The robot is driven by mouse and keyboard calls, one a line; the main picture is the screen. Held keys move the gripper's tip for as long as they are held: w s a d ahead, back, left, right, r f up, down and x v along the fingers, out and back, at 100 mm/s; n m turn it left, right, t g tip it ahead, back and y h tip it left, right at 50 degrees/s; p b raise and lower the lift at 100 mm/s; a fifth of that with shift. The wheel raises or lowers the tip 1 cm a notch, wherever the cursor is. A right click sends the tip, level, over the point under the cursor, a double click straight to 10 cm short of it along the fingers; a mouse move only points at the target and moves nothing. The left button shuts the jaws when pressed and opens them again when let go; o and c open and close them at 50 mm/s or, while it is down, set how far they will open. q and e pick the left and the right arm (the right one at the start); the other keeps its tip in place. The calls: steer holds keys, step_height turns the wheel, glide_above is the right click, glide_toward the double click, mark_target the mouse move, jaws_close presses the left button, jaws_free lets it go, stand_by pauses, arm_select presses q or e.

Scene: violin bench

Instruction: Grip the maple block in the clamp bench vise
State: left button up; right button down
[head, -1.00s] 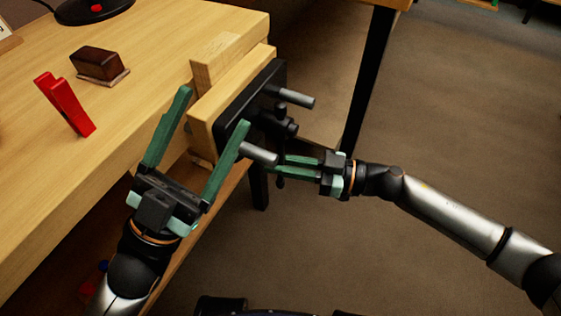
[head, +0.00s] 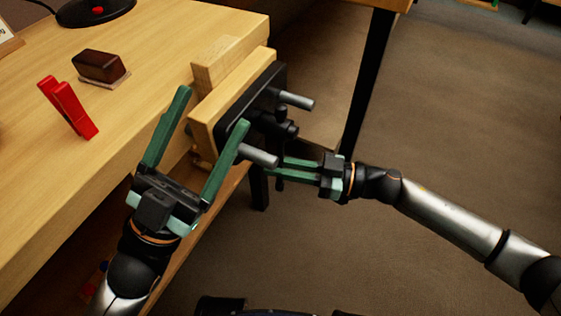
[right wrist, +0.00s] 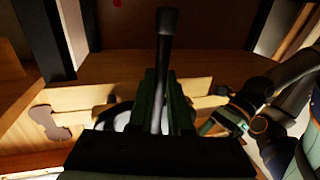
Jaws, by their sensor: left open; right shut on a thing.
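The bench vise sits on the bench edge, with a black front plate (head: 236,112), a pale wood-faced front jaw (head: 232,98) and steel rods. A pale wooden piece (head: 228,58), which looks like the maple block, stands upright behind that jaw; any gap is hard to see. My left gripper (head: 214,107) is open, its fingers on either side of the front jaw's near end; I cannot tell if they touch. My right gripper (head: 285,170) is shut on the dark vise handle below the rods. In the right wrist view the handle (right wrist: 166,60) runs between its fingers.
On the bench top (head: 100,150) lie a red clamp-like object (head: 68,107) and a dark brown block (head: 99,67) on a thin base. A black round base (head: 95,10) stands at the back. Open floor (head: 450,110) lies right of the bench.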

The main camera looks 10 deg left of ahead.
arm_select(q)
step_height(320, 180, up, 10)
steer(key=a+p, duration=0.1)
steer(key=p, duration=0.8)
steer(key=shift+s+r+m+t+p, duration=0.15)
steer(key=shift+r+m+t+p, duration=0.1)
steer(key=shift+m+t+p, duration=0.05)
arm_select(e)
steer(key=s+a+r+m+y, duration=0.1)
steer(key=s+a+m, duration=0.1)
steer(key=s+m, duration=0.3)
steer(key=shift+s+r+m+t, duration=0.25)
steer(key=shift+r+m+t, duration=0.15)
steer(key=shift+m, duration=0.6)
arm_select(q)
steer(key=shift+w+a+f+n+y, duration=0.2)
steer(key=shift+w+f+n+y, duration=0.4)
steer(key=shift+w+f+y, duration=0.25)
arm_select(e)
steer(key=shift+y, duration=0.3)
arm_select(q)
steer(key=shift+s, duration=0.15)
steer(key=shift+s+d+r, duration=0.1)
arm_select(e)
steer(key=c, duration=0.8)
jaws_free()
steer(key=shift+c, duration=0.2)
steer(key=shift+d, duration=0.1)
